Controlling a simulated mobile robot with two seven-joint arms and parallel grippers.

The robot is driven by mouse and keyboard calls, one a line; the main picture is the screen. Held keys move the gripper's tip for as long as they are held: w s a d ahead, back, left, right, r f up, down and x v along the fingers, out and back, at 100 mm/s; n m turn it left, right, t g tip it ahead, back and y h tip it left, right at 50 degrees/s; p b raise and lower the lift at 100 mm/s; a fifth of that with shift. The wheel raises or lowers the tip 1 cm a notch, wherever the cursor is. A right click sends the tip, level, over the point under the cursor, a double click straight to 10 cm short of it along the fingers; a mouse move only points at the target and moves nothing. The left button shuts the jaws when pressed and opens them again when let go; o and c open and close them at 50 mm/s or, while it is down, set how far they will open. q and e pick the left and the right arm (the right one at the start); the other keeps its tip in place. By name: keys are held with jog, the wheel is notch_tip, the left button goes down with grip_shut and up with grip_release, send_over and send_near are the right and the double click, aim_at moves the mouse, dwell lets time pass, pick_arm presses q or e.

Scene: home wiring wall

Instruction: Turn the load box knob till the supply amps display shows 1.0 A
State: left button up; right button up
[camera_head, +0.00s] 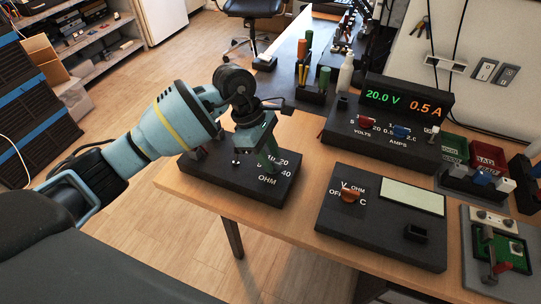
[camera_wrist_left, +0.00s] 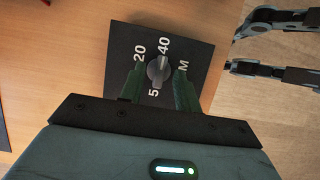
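The black load box (camera_head: 213,178) sits at the table's left edge. Its dial reads 20, 40 and OHM, partly covered by my gripper in the head view. Its grey knob (camera_wrist_left: 158,70) shows in the left wrist view, its pointer seemingly toward 40. My left gripper (camera_head: 270,155) is over the box, fingers down. In the left wrist view its green fingers (camera_wrist_left: 159,88) stand open on either side of the knob, with narrow gaps. The supply (camera_head: 385,135) display (camera_head: 405,104) shows 20.0 V and 0.5 A. My right gripper (camera_wrist_left: 233,52) appears open and empty beyond the box.
A meter box (camera_head: 375,245) with an orange knob lies right of the load box, with bare wood between them. Green and red bins (camera_head: 487,157) stand farther right. A white bottle (camera_head: 346,73) and tool holder stand behind. The floor is open left of the table.

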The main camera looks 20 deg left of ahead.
pick_arm(q)
jog(key=shift+d+f, duration=0.15)
jog(key=shift+f, duration=0.2)
jog(key=shift+c, duration=0.4)
grip_shut()
